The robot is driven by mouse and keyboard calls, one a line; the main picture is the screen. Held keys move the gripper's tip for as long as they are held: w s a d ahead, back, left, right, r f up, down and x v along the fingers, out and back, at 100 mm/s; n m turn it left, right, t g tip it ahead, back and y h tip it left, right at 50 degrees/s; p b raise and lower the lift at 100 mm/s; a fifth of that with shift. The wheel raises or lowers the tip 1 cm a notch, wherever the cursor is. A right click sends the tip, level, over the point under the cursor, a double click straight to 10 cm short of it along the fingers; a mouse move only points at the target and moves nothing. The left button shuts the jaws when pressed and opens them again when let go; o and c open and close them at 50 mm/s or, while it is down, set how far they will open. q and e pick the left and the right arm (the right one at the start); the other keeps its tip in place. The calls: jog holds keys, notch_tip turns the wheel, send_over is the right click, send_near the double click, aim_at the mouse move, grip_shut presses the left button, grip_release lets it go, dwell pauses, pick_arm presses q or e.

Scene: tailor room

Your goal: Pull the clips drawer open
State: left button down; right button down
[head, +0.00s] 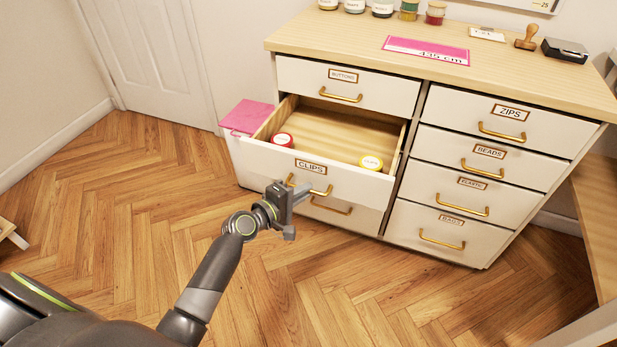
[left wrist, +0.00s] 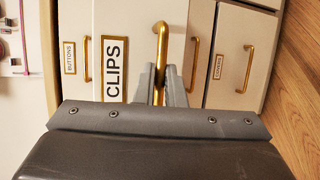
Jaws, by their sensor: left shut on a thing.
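The clips drawer (head: 340,180) is pulled out from the left column of the cabinet, and its inside shows. My left gripper (head: 290,197) is at the handle. In the left wrist view its fingers are closed around the brass handle (left wrist: 160,50). My right gripper is not in view.
The buttons drawer (head: 345,85) above is shut. The right column has shut drawers for zips (head: 505,128), beads, elastic and bags. A pink box (head: 247,117) stands left of the cabinet. The wood floor (head: 110,220) in front is clear. Jars and a stamp (head: 527,38) stand on top.

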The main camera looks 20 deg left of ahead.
pick_arm(q)
jog(key=shift+s, duration=1.5)
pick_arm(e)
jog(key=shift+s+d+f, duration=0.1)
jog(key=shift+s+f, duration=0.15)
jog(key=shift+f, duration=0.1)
pick_arm(q)
jog(key=c, duration=1.5)
grip_release()
jog(key=shift+a, duration=0.1)
